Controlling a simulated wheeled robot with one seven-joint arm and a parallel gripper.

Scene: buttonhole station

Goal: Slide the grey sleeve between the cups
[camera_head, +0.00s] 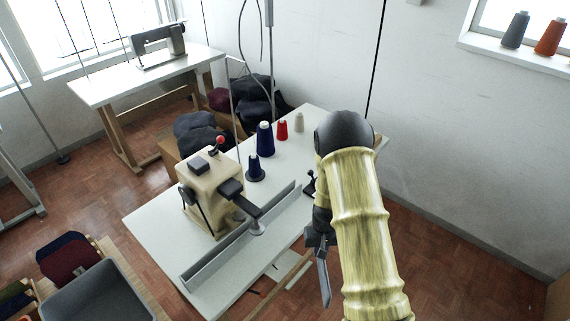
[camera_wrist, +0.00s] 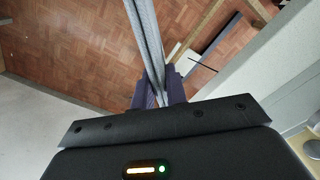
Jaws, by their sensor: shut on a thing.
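My gripper (camera_head: 320,242) is at the end of the patterned yellow arm, beyond the right front side of the white worktable. It is shut on the grey sleeve (camera_head: 324,282), which hangs down as a narrow folded strip. In the wrist view the dark fingers (camera_wrist: 159,92) pinch the sleeve (camera_wrist: 146,40), which runs up out of the picture. The beige buttonhole machine (camera_head: 212,190) has a dark arm ending in a small round grey piece (camera_head: 257,229) above the table. The sleeve is to the right of it and apart from it. I cannot clearly make out the cups.
A long grey rail (camera_head: 240,240) crosses the worktable (camera_head: 160,222) in front of the machine. Blue cones (camera_head: 265,138), a red cone (camera_head: 282,130) and a pale cone (camera_head: 299,122) stand at the back. A grey bin (camera_head: 95,292) is at lower left.

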